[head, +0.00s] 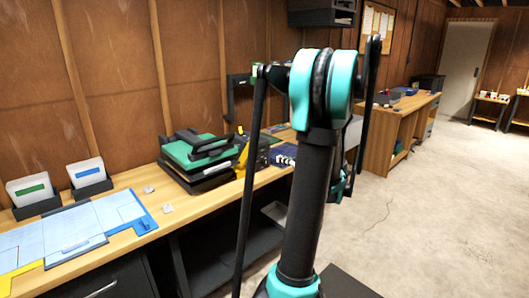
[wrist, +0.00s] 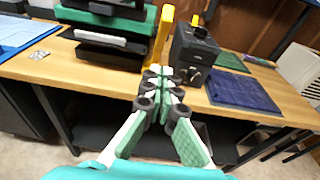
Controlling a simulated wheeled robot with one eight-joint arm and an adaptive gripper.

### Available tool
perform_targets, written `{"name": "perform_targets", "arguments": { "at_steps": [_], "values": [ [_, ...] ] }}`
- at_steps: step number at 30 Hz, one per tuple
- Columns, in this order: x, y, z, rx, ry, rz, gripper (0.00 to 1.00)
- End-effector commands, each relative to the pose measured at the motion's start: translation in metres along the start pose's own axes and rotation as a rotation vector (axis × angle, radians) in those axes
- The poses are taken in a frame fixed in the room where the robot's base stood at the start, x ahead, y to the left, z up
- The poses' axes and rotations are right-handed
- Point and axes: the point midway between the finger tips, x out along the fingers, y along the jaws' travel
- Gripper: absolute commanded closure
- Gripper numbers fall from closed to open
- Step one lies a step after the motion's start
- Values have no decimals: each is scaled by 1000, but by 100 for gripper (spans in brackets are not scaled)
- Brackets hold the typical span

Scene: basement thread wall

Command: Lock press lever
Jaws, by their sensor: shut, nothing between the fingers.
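The press, a green and black machine (head: 197,152), stands on the wooden bench. A yellow lever (head: 242,157) rises at its right side. In the wrist view, part of the press (wrist: 108,35) is at the upper left, and the yellow lever (wrist: 158,38) stands nearly upright, tilted slightly right; its top is near the upper edge. My gripper (wrist: 162,76) is shut and empty. Its fingertips appear just below the lever's lower end in the picture; I cannot tell whether they touch. In the head view my arm hides the gripper.
A black box with a knob (wrist: 194,50) stands right of the lever, beside a dark blue mat (wrist: 243,91). The bench's front edge (wrist: 60,79) runs below the press. A light blue board (head: 92,230) lies at left. The concrete floor (head: 440,200) is open at right.

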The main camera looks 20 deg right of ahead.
Motion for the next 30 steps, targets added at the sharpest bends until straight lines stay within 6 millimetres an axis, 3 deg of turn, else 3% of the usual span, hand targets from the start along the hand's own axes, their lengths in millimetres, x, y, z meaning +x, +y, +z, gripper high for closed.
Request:
{"name": "perform_targets", "arguments": {
  "at_steps": [5,18,24,30],
  "values": [
    [18,1,0,-2,1,4,100],
    [102,1,0,-2,0,4,100],
    [120,1,20,-2,1,3,100],
    [127,1,28,-2,1,1,100]
  ]
}}
